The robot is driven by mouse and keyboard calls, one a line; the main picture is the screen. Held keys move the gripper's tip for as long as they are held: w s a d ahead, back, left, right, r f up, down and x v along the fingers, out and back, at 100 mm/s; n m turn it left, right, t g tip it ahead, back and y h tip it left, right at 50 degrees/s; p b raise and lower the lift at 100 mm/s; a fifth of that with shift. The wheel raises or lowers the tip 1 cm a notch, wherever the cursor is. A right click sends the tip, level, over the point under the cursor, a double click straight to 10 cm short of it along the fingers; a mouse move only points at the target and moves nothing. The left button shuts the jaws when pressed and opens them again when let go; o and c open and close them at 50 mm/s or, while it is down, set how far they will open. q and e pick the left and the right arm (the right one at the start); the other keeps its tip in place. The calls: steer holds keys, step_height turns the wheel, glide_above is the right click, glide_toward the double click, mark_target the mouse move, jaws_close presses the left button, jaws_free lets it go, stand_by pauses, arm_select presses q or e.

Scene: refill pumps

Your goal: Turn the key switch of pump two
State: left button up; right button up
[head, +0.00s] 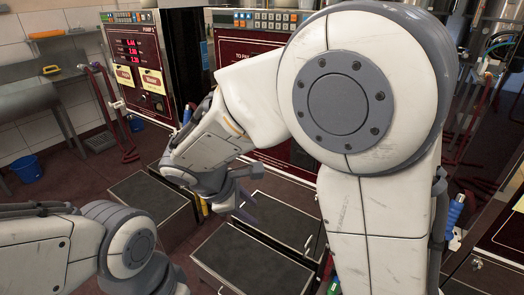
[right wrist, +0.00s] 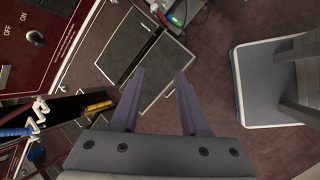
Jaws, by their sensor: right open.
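A maroon pump (head: 240,47) stands in the middle of the head view, largely hidden behind my right arm; its number is not visible. In the right wrist view, a dark key switch (right wrist: 36,38) sits on a maroon panel (right wrist: 58,18) at the upper left, beside the words OFF and ON. I cannot tell which pump this panel belongs to. My right gripper (head: 243,193) is open and empty, in front of the pump and low. In the right wrist view its fingers (right wrist: 159,75) point over the floor boxes, apart from the switch. My left gripper is out of view.
A pump labelled PUMP 1 (head: 140,62) stands at the left. Dark-topped low boxes (head: 255,262) lie on the floor before the pumps. A blue bucket (head: 26,169) stands at far left. A blue-handled nozzle (right wrist: 16,132) is at left in the right wrist view.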

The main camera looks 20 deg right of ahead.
steer(key=w+d+f+n+t+h+b, duration=0.2)
steer(key=w+f+n+t+h, duration=0.15)
steer(key=w, duration=0.65)
steer(key=w+d+f+n+t+h+b, duration=0.2)
steer(key=w+d+n+b, duration=0.15)
steer(key=w, duration=0.55)
steer(key=w+d+f+n+t+h+b, duration=0.2)
steer(key=w+n+t+h, duration=0.15)
steer(key=w, duration=0.65)
arm_select(q)
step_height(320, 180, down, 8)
steer(key=p, duration=0.1)
arm_select(e)
steer(key=x, duration=1)
steer(key=shift+w+f+n+g+y, duration=0.25)
steer(key=shift+f+n+g+y, duration=0.1)
steer(key=shift+n, duration=0.1)
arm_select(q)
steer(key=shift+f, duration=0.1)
arm_select(e)
jaws_close()
